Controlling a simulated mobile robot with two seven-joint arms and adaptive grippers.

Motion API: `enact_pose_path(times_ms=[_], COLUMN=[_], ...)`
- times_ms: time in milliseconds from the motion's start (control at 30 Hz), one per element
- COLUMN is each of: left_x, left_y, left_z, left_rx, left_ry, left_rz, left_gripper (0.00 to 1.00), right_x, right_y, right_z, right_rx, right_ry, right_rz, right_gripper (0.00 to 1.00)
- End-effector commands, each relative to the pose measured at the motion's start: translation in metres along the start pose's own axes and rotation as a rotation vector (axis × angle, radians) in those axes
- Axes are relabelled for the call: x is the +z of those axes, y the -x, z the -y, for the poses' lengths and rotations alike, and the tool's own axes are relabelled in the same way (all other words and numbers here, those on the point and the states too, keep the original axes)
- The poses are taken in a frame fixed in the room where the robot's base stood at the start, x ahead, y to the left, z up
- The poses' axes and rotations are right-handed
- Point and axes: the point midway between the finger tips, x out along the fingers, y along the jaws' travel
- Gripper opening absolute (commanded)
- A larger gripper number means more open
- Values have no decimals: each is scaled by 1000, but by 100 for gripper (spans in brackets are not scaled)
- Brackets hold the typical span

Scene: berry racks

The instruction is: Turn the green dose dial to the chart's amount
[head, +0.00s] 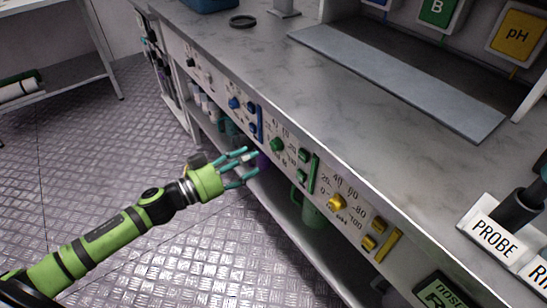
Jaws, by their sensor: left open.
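The green dose dial (277,145) is a round knob on the slanted front panel of the bench, with printed scale numbers around it. My left gripper (252,164) is open and empty, in front of the panel, to the left of and slightly below the green dial, apart from it in the picture. A dark display (438,293) with the word DOSE and a large letter below it is cut off by the bottom edge; no amount is readable. My right gripper is not in view.
A blue dial (234,103) and a yellow dial (337,203) flank the green one. A green handle bar (314,174) stands close to its right. A green jug (312,214) sits on the shelf below. A PROBE holder (494,238) stands at right.

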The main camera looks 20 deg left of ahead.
Motion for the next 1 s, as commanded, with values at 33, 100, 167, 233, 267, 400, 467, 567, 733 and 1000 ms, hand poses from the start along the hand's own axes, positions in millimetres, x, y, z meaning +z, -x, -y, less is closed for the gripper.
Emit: enact_pose_path(times_ms=[33,100,167,233,267,400,467,567,733,1000], left_x=[-2,-3,-2,-2,-2,-1,-1,-1,0,0], left_y=[-6,-15,-24,-34,-38,-54,-59,-64,-65,-65], left_z=[1,1,2,2,2,2,2,2,2,2], left_rx=[-2,-2,-4,-4,-3,-5,-5,-5,-5,-5], left_ry=[0,-1,-1,-1,-1,-1,1,0,0,0], left_rz=[-3,-5,-4,-5,-4,-2,-2,-1,0,0], left_gripper=[54,54,54,54,54,54,54,54,54,0], right_x=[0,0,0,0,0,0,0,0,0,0], right_y=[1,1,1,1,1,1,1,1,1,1], right_z=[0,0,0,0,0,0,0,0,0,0], right_rx=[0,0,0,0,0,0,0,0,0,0], right_ry=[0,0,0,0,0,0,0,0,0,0], right_rz=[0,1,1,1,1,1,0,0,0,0], right_gripper=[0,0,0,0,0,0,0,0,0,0])
